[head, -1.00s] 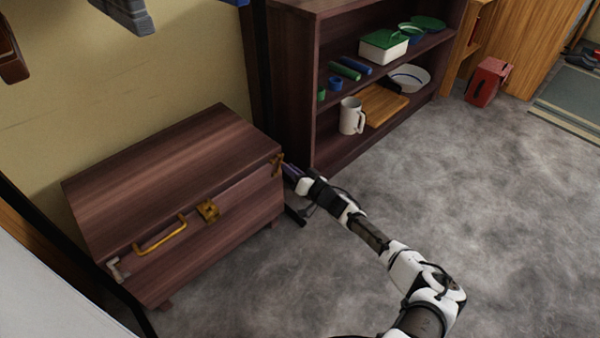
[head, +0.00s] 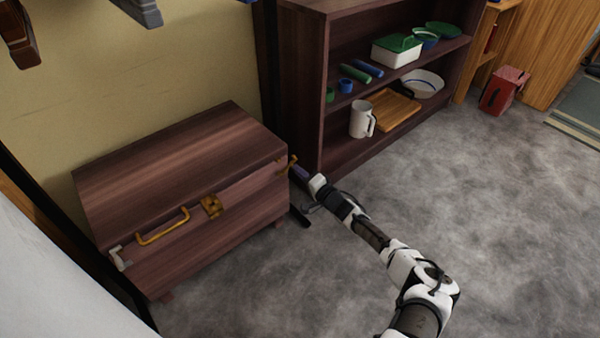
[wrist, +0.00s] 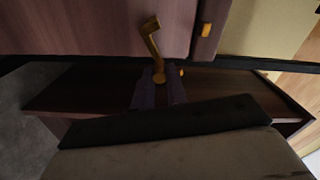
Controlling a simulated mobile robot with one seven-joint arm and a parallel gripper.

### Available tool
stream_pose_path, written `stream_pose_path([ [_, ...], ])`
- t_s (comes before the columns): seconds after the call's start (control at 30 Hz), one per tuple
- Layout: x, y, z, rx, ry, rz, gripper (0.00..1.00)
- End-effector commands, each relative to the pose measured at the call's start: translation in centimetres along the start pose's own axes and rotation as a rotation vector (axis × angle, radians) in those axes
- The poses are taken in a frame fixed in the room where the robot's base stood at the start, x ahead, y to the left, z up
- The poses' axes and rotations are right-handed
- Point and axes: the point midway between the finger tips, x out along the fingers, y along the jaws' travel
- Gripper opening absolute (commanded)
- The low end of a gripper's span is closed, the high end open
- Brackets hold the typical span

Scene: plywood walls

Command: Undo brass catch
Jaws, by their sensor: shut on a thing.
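The brass catch (head: 291,163) is at the right end of the front of a dark wooden chest (head: 180,160). Its lever tilts out from the chest front. In the wrist view the bent brass catch (wrist: 152,38) stands apart from a small brass piece (wrist: 206,29) on the wood. My gripper (head: 299,173) is at the chest's right front corner. In the wrist view my gripper (wrist: 159,82) is shut on the lower end of the catch, and its dark fingers hide part of it. The chest lid is down.
The chest front also bears a pale catch (head: 119,258), a yellow handle (head: 163,228) and a brass plate (head: 211,205). A shelf unit (head: 305,80) holding a mug (head: 361,119) and boxes stands close behind my gripper.

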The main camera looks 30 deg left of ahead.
Motion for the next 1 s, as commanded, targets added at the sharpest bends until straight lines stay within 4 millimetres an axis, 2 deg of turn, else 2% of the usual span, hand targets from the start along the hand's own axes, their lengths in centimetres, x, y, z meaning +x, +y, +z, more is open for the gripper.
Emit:
stream_pose_path([
  [0.3,-0.04,0.76,0.19,0.117,-0.001,0.004,0.0],
  [0.83,-0.04,0.84,0.23,0.139,-0.001,0.003,0.0],
  [0.87,-0.04,0.84,0.23,0.139,-0.001,0.004,0.16],
  [1.0,-0.03,0.8,0.2,0.139,-0.001,0.003,0.35],
])
